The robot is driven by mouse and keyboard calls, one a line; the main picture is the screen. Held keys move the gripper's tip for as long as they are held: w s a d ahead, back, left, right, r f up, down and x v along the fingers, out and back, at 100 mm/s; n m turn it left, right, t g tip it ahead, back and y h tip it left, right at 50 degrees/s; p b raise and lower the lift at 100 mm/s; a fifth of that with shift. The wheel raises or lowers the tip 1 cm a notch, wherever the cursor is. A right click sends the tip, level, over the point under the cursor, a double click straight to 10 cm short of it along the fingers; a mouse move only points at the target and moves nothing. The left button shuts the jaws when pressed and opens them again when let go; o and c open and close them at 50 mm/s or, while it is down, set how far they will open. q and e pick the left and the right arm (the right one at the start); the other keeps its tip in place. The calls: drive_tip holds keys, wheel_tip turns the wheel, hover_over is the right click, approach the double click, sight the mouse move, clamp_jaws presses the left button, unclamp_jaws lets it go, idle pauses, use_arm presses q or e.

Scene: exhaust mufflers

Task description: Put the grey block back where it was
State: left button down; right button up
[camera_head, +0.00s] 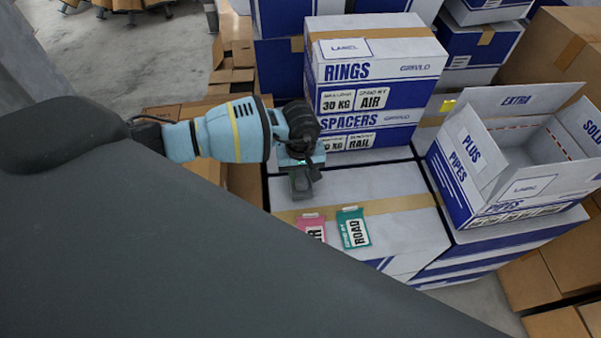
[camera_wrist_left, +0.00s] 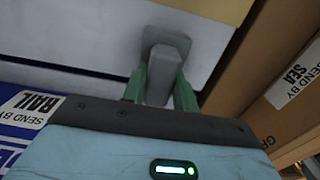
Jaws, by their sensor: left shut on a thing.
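My left gripper (camera_head: 303,178) reaches in from the left over the white top of a low box (camera_head: 390,185). In the left wrist view its green fingers (camera_wrist_left: 161,88) are shut on the grey block (camera_wrist_left: 163,72). The block also shows dark grey under the gripper in the head view (camera_head: 300,188), at or just above the box top, near the tan tape. I cannot tell whether it touches the surface. My right gripper is not in view.
A pink tag (camera_head: 312,227) and a green ROAD tag (camera_head: 353,229) lie on the box top in front. Stacked RINGS (camera_head: 380,70) and SPACERS (camera_head: 375,130) boxes stand right behind the gripper. An open PIPES box (camera_head: 480,190) stands at the right. The box top's right part is clear.

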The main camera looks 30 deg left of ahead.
sight(300, 173)
use_arm(q)
drive_tip(key=shift+f, duration=0.2)
drive_tip(key=c, duration=1.1)
unclamp_jaws()
drive_tip(key=shift+r, duration=0.1)
wheel_tip(300, 173, up, 12)
drive_tip(key=shift+r, duration=0.15)
